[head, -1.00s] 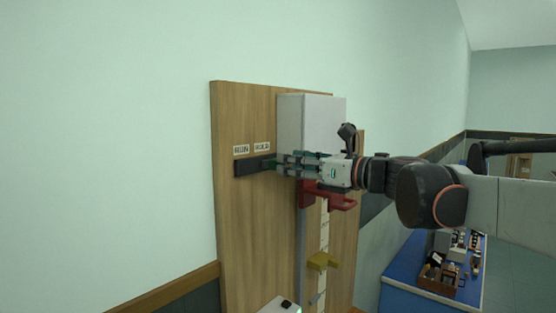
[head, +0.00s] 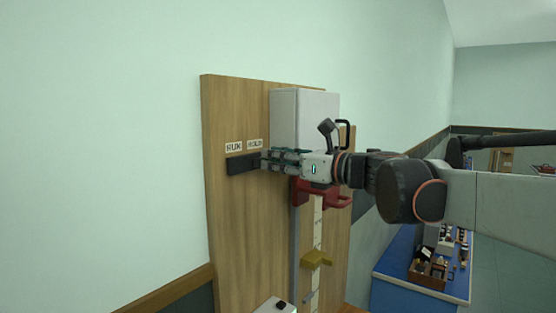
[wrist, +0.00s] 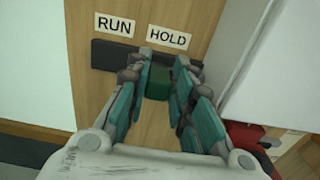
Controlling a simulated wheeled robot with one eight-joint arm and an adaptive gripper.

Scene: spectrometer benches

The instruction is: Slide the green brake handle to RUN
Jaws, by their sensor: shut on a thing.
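The green brake handle (wrist: 158,83) is a small block on a dark rail (wrist: 112,56) fixed to a wooden board. It stands below the HOLD label (wrist: 168,38), to the right of the RUN label (wrist: 114,27). My gripper (wrist: 160,72) is shut on the handle, with a teal-padded finger on each side of it in the wrist view. In the head view my gripper (head: 266,160) reaches the right part of the rail from the right, and the fingers hide the handle.
A pale box (head: 305,112) stands out from the board right beside the fingers. A red bracket (head: 318,194) sits just below my gripper, and a yellow bracket (head: 316,259) is lower down. A blue bench (head: 395,285) stands at the right. The board left of the rail is bare.

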